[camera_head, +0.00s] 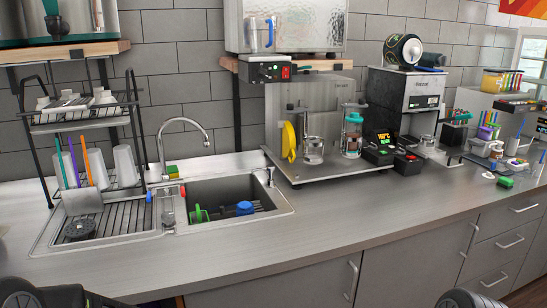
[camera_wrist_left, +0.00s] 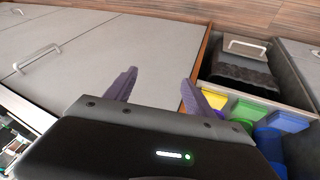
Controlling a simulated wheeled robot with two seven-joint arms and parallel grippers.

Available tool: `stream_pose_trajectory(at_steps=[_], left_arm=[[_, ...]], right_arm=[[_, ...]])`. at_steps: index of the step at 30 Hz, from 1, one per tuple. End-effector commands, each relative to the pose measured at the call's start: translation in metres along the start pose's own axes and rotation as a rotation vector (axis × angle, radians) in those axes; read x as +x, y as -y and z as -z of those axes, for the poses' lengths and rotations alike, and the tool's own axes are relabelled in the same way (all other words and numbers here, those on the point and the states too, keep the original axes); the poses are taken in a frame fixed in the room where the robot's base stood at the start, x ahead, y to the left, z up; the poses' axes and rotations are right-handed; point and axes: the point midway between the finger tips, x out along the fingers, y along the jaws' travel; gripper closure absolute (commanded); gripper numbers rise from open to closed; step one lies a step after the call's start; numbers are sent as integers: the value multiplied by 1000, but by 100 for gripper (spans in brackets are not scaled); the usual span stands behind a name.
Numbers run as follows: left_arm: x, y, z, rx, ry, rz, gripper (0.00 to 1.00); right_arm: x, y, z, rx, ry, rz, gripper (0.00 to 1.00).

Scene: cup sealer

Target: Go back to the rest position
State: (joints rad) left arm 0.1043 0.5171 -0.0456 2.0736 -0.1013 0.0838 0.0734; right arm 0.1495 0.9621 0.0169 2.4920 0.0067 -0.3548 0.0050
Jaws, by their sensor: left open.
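My left gripper (camera_wrist_left: 160,84) shows in the left wrist view with its two dark purple fingers spread apart and nothing between them. Grey cabinet fronts with metal handles lie beyond the fingers. In the head view neither gripper can be made out; only dark rounded parts of my arms show at the bottom left and bottom right edges.
A grey counter (camera_head: 330,215) runs across the head view. It bears a sink (camera_head: 235,187), a dish rack (camera_head: 85,118), a metal machine (camera_head: 325,95) and a coffee machine (camera_head: 405,105). Coloured boxes (camera_wrist_left: 245,110) stand beside my gripper in the wrist view.

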Motion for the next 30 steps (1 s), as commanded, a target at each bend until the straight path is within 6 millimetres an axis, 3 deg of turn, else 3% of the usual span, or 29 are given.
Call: stream_pose_trajectory(at_steps=[1,6,9,13,15,18,30], left_arm=[[21,-6,-42,2,33,-14,37],[53,-19,-171,-9,136,-37,37],[53,-23,-240,-23,226,-39,37],[45,-26,-304,-35,348,-42,37],[43,-27,-324,-36,391,-45,37],[43,-28,-339,-39,423,-47,37],[43,-28,-340,-41,425,-46,37]], right_arm=[[0,0,0,0,0,0,64],[0,0,0,0,0,0,64],[0,0,0,0,0,0,64],[0,0,0,0,0,0,64],[0,0,0,0,0,0,64],[0,0,0,0,0,0,64],[0,0,0,0,0,0,64]])
